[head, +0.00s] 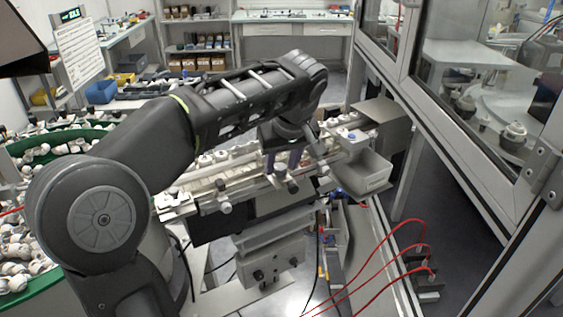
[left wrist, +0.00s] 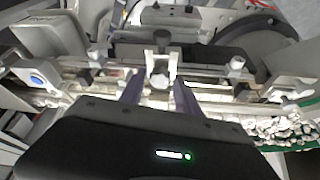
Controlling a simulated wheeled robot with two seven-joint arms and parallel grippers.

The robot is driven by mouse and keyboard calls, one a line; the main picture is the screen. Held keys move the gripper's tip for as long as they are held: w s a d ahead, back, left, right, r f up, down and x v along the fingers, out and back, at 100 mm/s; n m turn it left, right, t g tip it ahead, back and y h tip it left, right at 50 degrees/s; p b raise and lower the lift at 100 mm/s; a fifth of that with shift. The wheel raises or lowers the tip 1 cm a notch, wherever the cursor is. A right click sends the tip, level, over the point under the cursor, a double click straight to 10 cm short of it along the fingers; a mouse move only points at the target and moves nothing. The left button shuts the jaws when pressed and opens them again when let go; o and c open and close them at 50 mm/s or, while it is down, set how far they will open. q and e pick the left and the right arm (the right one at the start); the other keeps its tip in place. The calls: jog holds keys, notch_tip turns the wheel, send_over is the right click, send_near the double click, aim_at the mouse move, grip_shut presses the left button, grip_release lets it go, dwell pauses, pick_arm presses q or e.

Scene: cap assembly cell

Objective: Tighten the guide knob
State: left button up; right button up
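My left gripper (head: 281,169) reaches down over the guide rail of the conveyor (head: 240,172) in the head view. In the left wrist view its two dark fingers (left wrist: 159,84) are spread apart. A small light grey knob (left wrist: 159,80) shows between them, with gaps on both sides, so it does not look gripped. More rail knobs show at the left (left wrist: 94,55) and right (left wrist: 236,64). One rail knob (head: 225,207) is clear in the head view. I cannot tell which knob is the guide knob. My right gripper is not in view.
A grey bin (head: 362,174) is at the conveyor's right end. A glazed machine enclosure (head: 480,100) stands at the right. Red hoses (head: 385,262) run across the lower right. A green-rimmed feeder (head: 50,285) with white caps is at the left.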

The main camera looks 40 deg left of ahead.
pick_arm(q)
jog(key=shift+s+d+r, duration=0.1)
jog(key=shift+d+r, duration=0.05)
jog(key=shift+r, duration=0.35)
jog(key=p+v, duration=0.3)
jog(key=v, duration=0.3)
jog(key=shift+p, duration=0.3)
jog(key=shift+s+d+r+p, duration=0.1)
jog(key=shift+d+r+p, duration=0.05)
jog(key=shift+r+p, duration=0.2)
